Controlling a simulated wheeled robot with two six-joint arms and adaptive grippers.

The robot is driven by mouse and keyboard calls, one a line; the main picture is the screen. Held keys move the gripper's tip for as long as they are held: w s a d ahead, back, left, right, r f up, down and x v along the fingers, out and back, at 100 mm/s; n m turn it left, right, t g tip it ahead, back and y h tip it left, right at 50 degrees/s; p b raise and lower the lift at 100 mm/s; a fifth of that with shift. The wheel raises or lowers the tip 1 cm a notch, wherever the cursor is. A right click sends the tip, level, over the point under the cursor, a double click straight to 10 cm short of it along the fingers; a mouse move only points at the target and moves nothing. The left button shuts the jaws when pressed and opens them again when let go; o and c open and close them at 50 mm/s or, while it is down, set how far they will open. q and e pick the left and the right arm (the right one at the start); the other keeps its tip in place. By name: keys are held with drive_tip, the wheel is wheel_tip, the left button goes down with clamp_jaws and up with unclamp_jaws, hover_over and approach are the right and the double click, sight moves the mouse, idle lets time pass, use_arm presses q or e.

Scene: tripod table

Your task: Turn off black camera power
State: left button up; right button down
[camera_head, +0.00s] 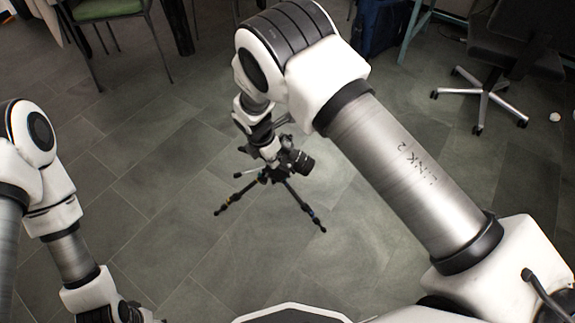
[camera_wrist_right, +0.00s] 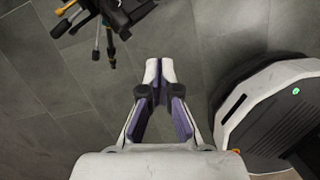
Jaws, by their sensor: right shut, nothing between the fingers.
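The black camera (camera_head: 300,162) sits on a small black tripod (camera_head: 285,188) with spread legs, standing on the floor in the middle of the head view. My right arm reaches over from the right, and its gripper (camera_head: 268,152) hangs down by the camera, overlapping it in the picture. In the right wrist view the fingers (camera_wrist_right: 160,70) are shut and empty. Part of the tripod (camera_wrist_right: 112,22) shows at the top left there, apart from the fingertips. The power switch cannot be made out. My left gripper (camera_head: 128,312) is partly in view at the bottom left, its fingers unclear.
A chair with a green seat (camera_head: 105,10) stands at the back left. A wheeled office chair (camera_head: 485,95) is at the back right, with a blue bag (camera_head: 380,25) nearby. The tiled floor around the tripod is clear. My own base fills the right of the wrist view.

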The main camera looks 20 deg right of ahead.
sight(293, 171)
use_arm(q)
drive_tip(key=shift+f, duration=0.1)
use_arm(e)
drive_tip(key=shift+f, duration=0.15)
use_arm(q)
wheel_tip(293, 171, down, 6)
drive_tip(key=b, duration=0.6)
drive_tip(key=shift+f, duration=0.15)
use_arm(e)
drive_tip(key=w+d+f, duration=0.2)
drive_tip(key=d+f, duration=0.3)
drive_tip(key=f, duration=0.5)
drive_tip(key=shift+w+d+f, duration=0.2)
drive_tip(key=shift+d+f, duration=0.1)
